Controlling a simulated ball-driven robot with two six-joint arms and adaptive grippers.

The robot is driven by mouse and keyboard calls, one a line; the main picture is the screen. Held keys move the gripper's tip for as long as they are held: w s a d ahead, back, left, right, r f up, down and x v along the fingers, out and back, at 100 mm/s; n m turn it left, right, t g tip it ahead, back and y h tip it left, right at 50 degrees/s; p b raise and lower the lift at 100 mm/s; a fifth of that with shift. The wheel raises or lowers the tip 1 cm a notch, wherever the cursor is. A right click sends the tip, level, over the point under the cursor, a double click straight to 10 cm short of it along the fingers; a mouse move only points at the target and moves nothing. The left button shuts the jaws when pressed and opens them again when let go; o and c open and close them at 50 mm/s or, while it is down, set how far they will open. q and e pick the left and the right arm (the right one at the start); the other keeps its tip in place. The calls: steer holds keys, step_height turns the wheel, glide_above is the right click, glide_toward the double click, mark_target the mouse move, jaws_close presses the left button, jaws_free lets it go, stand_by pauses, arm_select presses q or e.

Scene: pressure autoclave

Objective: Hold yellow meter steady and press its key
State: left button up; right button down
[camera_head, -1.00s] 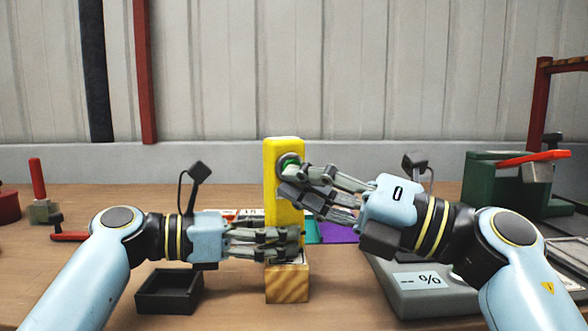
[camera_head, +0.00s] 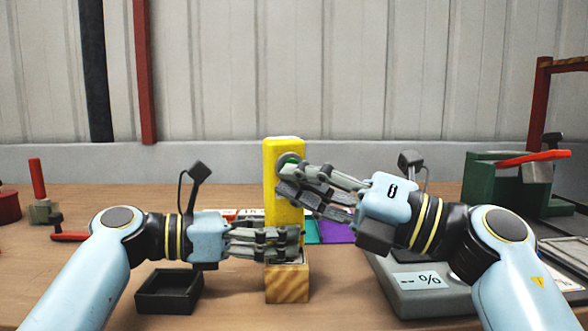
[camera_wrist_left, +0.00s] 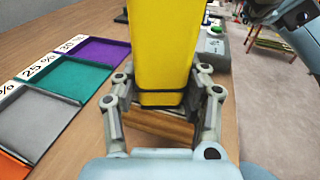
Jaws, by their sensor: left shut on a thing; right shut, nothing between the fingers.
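The yellow meter (camera_head: 284,215) stands upright in a wooden block (camera_head: 287,285) at the middle of the table. My left gripper (camera_head: 296,243) is shut on the meter's lower part, just above the block. In the left wrist view the two fingers of the left gripper (camera_wrist_left: 163,105) sit on either side of the yellow meter (camera_wrist_left: 160,50). The round key (camera_head: 288,160), dark-rimmed with a bit of green, is near the meter's top. My right gripper (camera_head: 285,180) is shut and empty, its fingertips over the meter's upper front and partly hiding the key. I cannot tell whether they touch it.
A small black tray (camera_head: 169,305) lies at front left. A grey device with a "-- %" display (camera_head: 418,280) is at front right. A green box with a red lever (camera_head: 500,185) stands behind it. Coloured trays lie behind the meter, including a purple one (camera_head: 338,233).

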steer(key=shift+s, duration=0.1)
steer(key=shift+s+d, duration=0.3)
steer(key=shift+s, duration=0.45)
steer(key=shift+s+d, duration=0.3)
steer(key=shift+s, duration=0.5)
steer(key=shift+s+d, duration=0.25)
steer(key=shift+s, duration=0.55)
steer(key=shift+s+d, duration=0.3)
steer(key=shift+s, duration=0.5)
arm_select(q)
steer(key=o, duration=0.9)
steer(key=shift+o, duration=0.2)
